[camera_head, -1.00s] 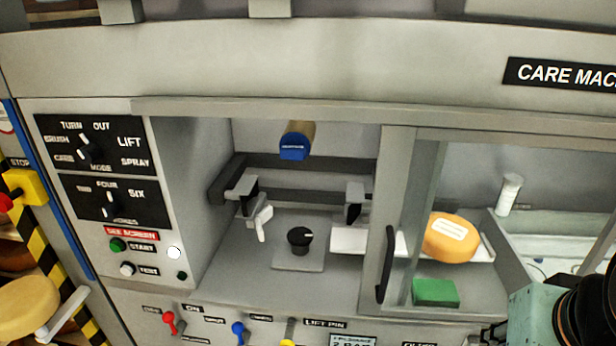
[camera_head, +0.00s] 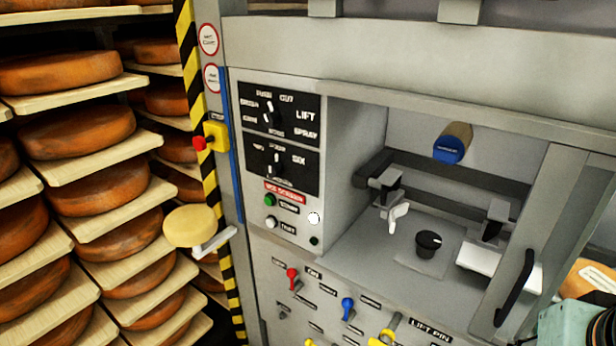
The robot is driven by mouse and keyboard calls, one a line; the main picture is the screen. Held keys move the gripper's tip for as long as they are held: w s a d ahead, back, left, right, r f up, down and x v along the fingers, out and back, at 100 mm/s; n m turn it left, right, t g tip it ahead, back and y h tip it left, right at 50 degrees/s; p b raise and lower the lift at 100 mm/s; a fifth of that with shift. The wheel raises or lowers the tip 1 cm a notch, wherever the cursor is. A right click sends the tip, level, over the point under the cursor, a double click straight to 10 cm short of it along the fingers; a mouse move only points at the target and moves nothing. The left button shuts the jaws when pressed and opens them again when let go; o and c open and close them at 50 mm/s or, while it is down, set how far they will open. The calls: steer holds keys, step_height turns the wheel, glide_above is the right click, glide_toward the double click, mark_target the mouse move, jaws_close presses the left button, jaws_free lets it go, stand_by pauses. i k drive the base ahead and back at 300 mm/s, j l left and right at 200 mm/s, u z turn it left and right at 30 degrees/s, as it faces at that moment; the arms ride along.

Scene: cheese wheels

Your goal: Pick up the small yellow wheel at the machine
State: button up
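A small pale yellow wheel (camera_head: 191,226) sits on a small light bracket (camera_head: 216,241) at the left front edge of the machine (camera_head: 335,255), beside the black and yellow striped post. It appears upright on its flat side, apart from the shelves behind it. Part of my arm shows at the lower right corner. My gripper's fingers are not in view.
Shelves at the left hold several large brown cheese wheels (camera_head: 103,182) on pale boards. A yellow box with a red stop button (camera_head: 199,143) sits above the small wheel. Colored levers (camera_head: 347,306) stick out of the machine's front. An orange wheel (camera_head: 585,285) shows at the right.

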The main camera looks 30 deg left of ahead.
mark_target(190, 226)
steer(key=u, duration=1.95)
steer(key=z, duration=1.35)
steer(key=u, duration=0.9)
steer(key=z, duration=0.3)
steer(key=j+z, duration=0.3)
steer(key=z, duration=0.15)
steer(key=j+z, duration=0.4)
steer(key=i+l, duration=0.05)
steer(key=l, duration=0.05)
